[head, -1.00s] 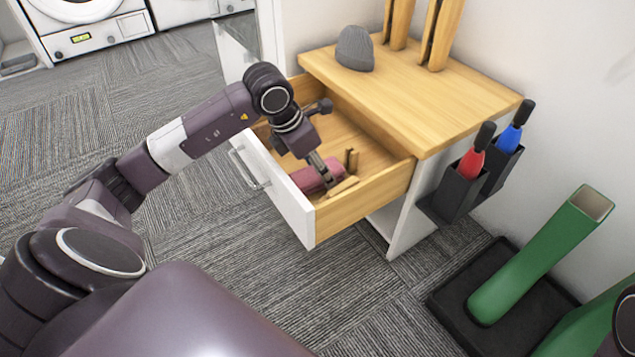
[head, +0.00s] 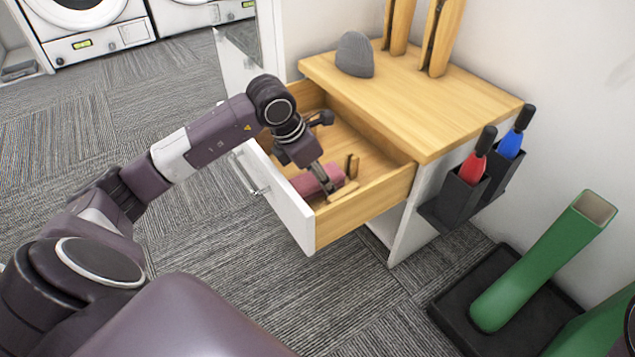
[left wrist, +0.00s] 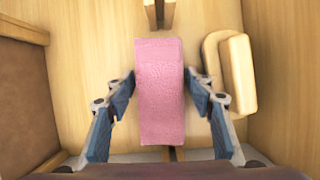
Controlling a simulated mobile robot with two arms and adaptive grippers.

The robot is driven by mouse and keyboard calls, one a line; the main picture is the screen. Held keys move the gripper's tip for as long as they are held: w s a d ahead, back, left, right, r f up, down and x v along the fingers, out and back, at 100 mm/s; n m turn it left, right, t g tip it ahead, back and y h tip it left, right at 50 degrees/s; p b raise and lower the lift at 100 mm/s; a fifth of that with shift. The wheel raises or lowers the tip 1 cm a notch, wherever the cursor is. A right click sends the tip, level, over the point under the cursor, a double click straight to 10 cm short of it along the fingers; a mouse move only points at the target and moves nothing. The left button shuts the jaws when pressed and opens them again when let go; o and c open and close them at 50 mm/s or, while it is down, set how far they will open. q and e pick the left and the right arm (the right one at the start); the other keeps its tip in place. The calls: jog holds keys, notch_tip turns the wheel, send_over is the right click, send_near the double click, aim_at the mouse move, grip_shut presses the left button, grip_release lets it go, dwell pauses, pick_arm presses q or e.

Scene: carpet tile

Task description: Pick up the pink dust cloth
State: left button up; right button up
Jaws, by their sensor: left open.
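The pink dust cloth (head: 309,184) lies in the open wooden drawer, near its front panel. In the left wrist view the pink cloth (left wrist: 160,90) is an upright block shape in the middle of the picture. My left gripper (head: 328,184) reaches down into the drawer at the cloth. In the left wrist view my left gripper (left wrist: 160,85) is open, with one finger on each side of the cloth and a small gap showing on both sides. My right gripper is not in view.
The drawer (head: 362,212) also holds a pale wooden piece (head: 343,191), close to the right finger (left wrist: 228,75), and a small upright wooden item (head: 352,165). A grey cap (head: 355,54) sits on the cabinet top (head: 430,110).

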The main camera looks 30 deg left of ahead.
pick_arm(q)
jog(key=c, duration=0.9)
jog(key=shift+r, duration=0.1)
